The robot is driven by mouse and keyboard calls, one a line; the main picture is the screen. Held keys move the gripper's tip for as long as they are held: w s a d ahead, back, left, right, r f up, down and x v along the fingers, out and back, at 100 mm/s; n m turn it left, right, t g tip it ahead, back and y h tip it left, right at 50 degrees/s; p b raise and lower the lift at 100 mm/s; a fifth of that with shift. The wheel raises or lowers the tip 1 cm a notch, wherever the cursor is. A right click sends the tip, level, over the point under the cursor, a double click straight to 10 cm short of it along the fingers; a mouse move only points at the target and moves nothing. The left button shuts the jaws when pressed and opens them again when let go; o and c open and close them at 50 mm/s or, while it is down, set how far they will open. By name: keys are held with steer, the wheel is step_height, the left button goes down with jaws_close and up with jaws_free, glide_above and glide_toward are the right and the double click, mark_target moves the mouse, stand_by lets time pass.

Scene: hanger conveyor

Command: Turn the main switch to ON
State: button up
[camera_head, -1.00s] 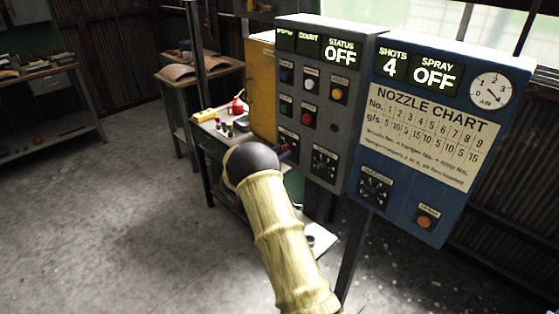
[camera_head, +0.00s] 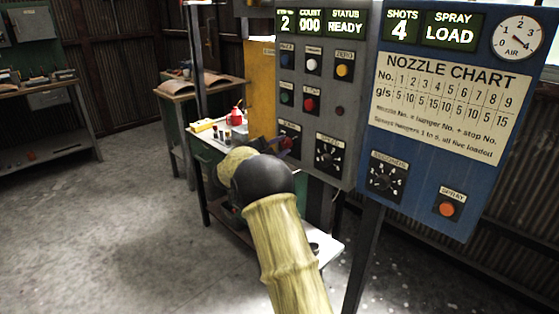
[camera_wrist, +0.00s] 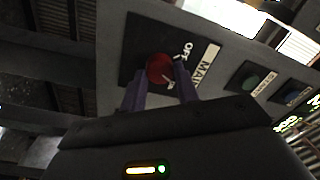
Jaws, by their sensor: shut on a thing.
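The main switch (camera_wrist: 159,68) is a red round knob on a dark plate on the grey control panel (camera_head: 350,100). The grey panel's displays are lit and read 2, 000 and READY.
A blue panel (camera_head: 440,215) to the right shows SHOTS 4 and SPRAY LOAD, with a nozzle chart, an air gauge, a dial and an orange button. Buttons and another dial (camera_head: 328,154) sit close to the main switch. A bench with small items stands behind my gripper.

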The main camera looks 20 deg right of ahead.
steer(key=m+b, duration=0.3)
steer(key=shift+f, duration=0.25)
steer(key=shift+r+m+b, duration=0.1)
steer(key=shift+m+b, duration=0.5)
steer(key=shift+b, duration=0.1)
steer(key=o, duration=1)
steer(key=shift+r, duration=0.1)
steer(key=shift+a, duration=0.1)
steer(key=v, duration=1.7)
steer(key=shift+a, duration=0.15)
